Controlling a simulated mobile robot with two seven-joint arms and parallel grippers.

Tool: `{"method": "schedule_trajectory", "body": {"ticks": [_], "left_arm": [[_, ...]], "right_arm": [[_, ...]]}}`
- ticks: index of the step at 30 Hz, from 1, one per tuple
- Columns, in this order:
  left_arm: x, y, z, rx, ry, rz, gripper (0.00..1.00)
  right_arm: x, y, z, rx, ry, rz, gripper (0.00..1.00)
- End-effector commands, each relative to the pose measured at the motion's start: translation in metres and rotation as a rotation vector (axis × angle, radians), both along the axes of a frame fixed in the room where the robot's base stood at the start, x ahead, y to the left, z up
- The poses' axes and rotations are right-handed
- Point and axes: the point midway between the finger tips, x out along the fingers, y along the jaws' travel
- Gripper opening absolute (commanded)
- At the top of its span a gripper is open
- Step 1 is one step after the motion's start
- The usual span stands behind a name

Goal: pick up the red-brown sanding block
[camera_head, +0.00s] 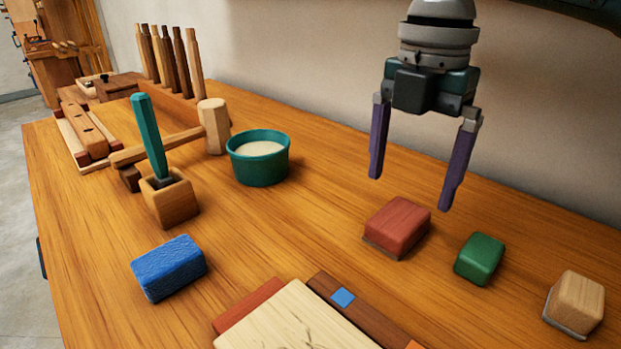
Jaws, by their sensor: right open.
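The red-brown sanding block (398,226) lies on the wooden bench top right of the middle, with a thin grey layer along its bottom edge. My right gripper (410,194) hangs above it, its two purple fingers spread apart and pointing down. The fingers are empty, and the block sits below the gap between them, apparently not touching either finger. My left gripper does not show.
A green block (480,259) and a pale wooden block (575,304) lie to the right of the sanding block. A teal bowl (258,164), a blue block (168,268) and a mallet (213,126) are to the left. A panel (290,325) lies in front. The wall is behind.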

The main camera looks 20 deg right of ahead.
Motion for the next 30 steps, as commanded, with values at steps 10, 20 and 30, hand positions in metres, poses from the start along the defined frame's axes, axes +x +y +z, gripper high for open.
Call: {"method": "schedule_trajectory", "body": {"ticks": [10, 20, 30], "left_arm": [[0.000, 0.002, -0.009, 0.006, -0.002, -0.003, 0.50], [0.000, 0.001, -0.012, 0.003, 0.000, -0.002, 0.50], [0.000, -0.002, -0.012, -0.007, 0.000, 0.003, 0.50]], "right_arm": [[0.002, 0.000, -0.044, -0.001, 0.002, -0.001, 1.00], [0.003, 0.000, -0.068, -0.001, -0.003, 0.000, 1.00], [0.003, 0.000, -0.067, 0.000, -0.002, -0.001, 0.74]]}}
